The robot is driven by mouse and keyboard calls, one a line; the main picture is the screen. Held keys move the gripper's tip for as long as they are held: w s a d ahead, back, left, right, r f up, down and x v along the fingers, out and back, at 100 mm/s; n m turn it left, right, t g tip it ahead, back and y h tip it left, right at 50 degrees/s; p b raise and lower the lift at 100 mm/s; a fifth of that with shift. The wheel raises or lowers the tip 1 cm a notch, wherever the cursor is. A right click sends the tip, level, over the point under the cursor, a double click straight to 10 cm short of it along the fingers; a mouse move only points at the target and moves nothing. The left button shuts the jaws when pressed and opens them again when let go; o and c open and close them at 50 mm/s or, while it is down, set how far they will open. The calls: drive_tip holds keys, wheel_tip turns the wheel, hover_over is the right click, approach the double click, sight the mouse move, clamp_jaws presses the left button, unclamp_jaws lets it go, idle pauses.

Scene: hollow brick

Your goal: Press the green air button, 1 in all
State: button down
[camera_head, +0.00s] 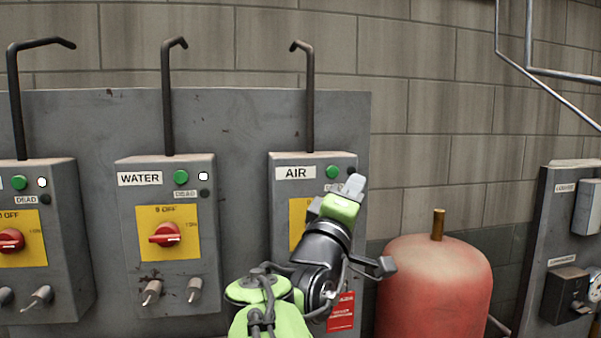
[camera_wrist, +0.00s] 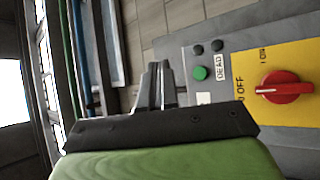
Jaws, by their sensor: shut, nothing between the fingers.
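The green air button (camera_head: 333,172) is on the upper front of the grey box labelled AIR (camera_head: 296,173). It also shows in the wrist view (camera_wrist: 200,73), to the right of my fingers. My gripper (camera_head: 353,186) is shut and empty, its tips just below and to the right of the button in the head view. In the wrist view my shut fingertips (camera_wrist: 156,66) appear left of the button with a gap between them. I cannot tell how far the tips are from the box face. My gripper hides part of the box's DEAD label and yellow plate.
A red rotary switch (camera_wrist: 285,87) on a yellow plate is beside the button. The WATER box (camera_head: 167,235) with its own green button (camera_head: 181,177) stands to the left. A red tank (camera_head: 434,290) is at the right. A black bent pipe (camera_head: 309,100) rises above the AIR box.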

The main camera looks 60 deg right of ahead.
sight(333, 172)
drive_tip(key=shift+w+d+p, duration=1.4)
drive_tip(key=shift+w+d, duration=1.75)
drive_tip(key=shift+w+d, duration=0.3)
drive_tip(key=shift+d, duration=0.05)
drive_tip(key=shift+w+d, duration=0.25)
drive_tip(key=shift+w, duration=0.05)
idle(0.5)
drive_tip(key=shift+s+a, duration=0.1)
drive_tip(key=shift+s+a+f, duration=0.1)
drive_tip(key=shift+s+a, duration=0.2)
drive_tip(key=shift+a, duration=0.05)
drive_tip(key=shift+s+a, duration=0.15)
drive_tip(key=shift+s, duration=0.05)
drive_tip(key=shift+b, duration=0.3)
